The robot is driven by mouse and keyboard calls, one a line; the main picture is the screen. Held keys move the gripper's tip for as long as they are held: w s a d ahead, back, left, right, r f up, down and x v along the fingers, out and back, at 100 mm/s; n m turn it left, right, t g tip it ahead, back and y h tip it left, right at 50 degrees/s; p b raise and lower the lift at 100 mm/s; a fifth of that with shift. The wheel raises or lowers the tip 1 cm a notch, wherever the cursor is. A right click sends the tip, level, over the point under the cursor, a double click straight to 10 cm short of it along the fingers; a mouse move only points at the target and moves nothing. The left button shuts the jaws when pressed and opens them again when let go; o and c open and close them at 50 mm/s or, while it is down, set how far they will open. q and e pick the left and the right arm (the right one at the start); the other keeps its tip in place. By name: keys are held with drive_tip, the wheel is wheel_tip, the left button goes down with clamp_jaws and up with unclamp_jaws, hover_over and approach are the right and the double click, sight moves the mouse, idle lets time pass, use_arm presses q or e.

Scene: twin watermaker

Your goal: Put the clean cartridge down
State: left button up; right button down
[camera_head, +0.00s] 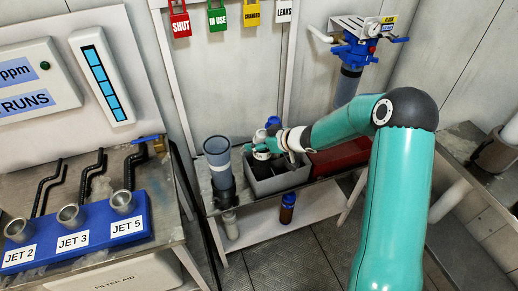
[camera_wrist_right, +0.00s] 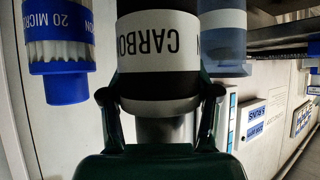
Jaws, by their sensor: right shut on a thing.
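My right gripper (camera_head: 270,146) is over the grey divided crate (camera_head: 272,184) on the bench. In the right wrist view, my right gripper (camera_wrist_right: 160,98) is shut around a black cartridge with a white CARBON label (camera_wrist_right: 160,45). In the head view only a small pale part of this cartridge (camera_head: 261,153) shows beside the fingers. I cannot tell whether its end touches the crate. A white pleated cartridge with blue ends, labelled 20 MICRON (camera_wrist_right: 62,50), is close by in the wrist view. My left gripper is not in view.
A clear blue-grey housing (camera_head: 217,158) stands left of the crate. A red box (camera_head: 340,158) lies to the right. Small bottles (camera_head: 287,208) stand on the lower shelf. A blue filter head (camera_head: 354,50) is on the wall. The blue JET rack (camera_head: 75,240) is at left.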

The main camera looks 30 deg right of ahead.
wheel_tip(320, 180, down, 3)
drive_tip(key=shift+r, duration=0.15)
drive_tip(key=c, duration=0.7)
unclamp_jaws()
drive_tip(key=shift+b, duration=0.3)
drive_tip(key=o, duration=0.4)
drive_tip(key=shift+o, duration=0.2)
